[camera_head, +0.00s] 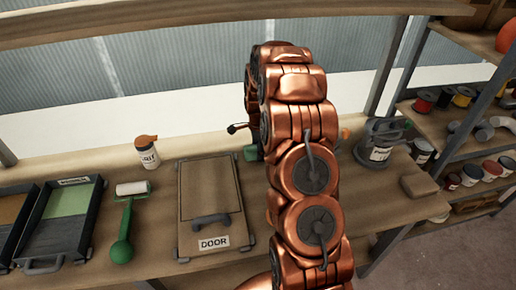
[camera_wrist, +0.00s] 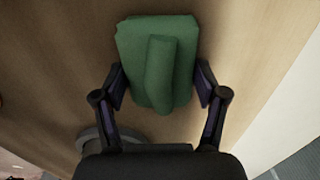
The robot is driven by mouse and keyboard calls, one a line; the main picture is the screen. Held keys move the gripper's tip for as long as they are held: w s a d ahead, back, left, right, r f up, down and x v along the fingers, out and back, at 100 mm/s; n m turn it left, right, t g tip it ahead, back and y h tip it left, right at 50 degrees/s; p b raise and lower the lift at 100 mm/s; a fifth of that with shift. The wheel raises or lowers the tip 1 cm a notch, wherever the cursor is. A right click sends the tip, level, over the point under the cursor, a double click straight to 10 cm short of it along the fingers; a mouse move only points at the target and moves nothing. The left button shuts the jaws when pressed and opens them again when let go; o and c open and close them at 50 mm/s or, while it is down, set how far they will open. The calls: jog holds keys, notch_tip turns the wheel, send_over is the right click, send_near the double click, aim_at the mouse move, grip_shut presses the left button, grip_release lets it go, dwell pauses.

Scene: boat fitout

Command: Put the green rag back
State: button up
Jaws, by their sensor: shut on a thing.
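The green rag (camera_wrist: 180,55) is a folded cloth with a raised roll along its middle. In the wrist view it lies between the two fingers of my gripper (camera_wrist: 160,88), which is shut on it. The wooden bench top (camera_wrist: 70,60) shows behind the rag; I cannot tell whether the rag touches it. In the head view a small part of the green rag (camera_head: 251,153) shows left of my arm, at the back of the bench.
A board labelled DOOR (camera_head: 208,190) lies left of my arm.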

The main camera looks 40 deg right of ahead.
jog(key=shift+f, duration=0.15)
jog(key=o, duration=1.5)
jog(key=shift+c, duration=0.2)
jog(key=shift+r, duration=0.25)
